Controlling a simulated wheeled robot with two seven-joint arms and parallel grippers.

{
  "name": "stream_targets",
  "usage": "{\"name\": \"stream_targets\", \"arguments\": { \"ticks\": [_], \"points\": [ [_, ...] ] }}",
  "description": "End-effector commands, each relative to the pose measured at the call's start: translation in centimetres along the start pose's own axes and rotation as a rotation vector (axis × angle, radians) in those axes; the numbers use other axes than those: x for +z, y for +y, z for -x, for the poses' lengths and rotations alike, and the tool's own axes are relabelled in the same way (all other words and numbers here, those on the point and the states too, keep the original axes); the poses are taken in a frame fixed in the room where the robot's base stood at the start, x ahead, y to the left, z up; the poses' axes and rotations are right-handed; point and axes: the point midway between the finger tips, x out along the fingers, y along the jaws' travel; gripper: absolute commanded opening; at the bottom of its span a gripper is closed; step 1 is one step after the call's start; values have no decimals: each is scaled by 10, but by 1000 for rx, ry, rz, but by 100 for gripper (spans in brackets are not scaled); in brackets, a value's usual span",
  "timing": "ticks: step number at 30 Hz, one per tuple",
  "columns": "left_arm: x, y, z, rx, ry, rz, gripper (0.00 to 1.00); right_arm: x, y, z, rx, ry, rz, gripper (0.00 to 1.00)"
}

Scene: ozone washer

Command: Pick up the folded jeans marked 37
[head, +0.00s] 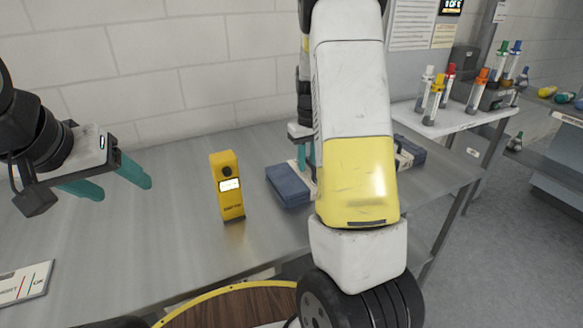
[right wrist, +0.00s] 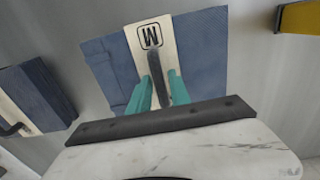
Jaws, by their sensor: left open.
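Folded blue jeans (head: 288,186) lie on the metal table under my right gripper (head: 304,165). In the right wrist view these jeans (right wrist: 200,52) carry a pale band with a boxed mark (right wrist: 150,36) that looks like an M; I cannot read 37. My right gripper (right wrist: 160,82) has its teal fingers on either side of the band's dark handle (right wrist: 155,70); whether they grip it is unclear. A second folded pair (head: 410,150) lies right of my arm, also in the wrist view (right wrist: 38,85), its mark not visible. My left gripper (head: 118,183) is open and empty above the table.
A yellow handheld meter (head: 228,188) stands upright left of the nearer jeans. A white card (head: 25,282) lies at the table's left. A round wooden top (head: 235,308) is in front. The left tabletop is mostly clear.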

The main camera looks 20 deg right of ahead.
Motion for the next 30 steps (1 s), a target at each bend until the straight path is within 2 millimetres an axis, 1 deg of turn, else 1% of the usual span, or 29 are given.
{"name": "stream_targets", "arguments": {
  "ticks": [1,3,30],
  "points": [
    [0,0,0,0,0,0,65,0,0,0,0,0,0,12],
    [0,0,0,0,0,0,65,0,0,0,0,0,0,0],
    [0,0,0,0,0,0,65,0,0,1,0,1,0,0]
  ]
}}
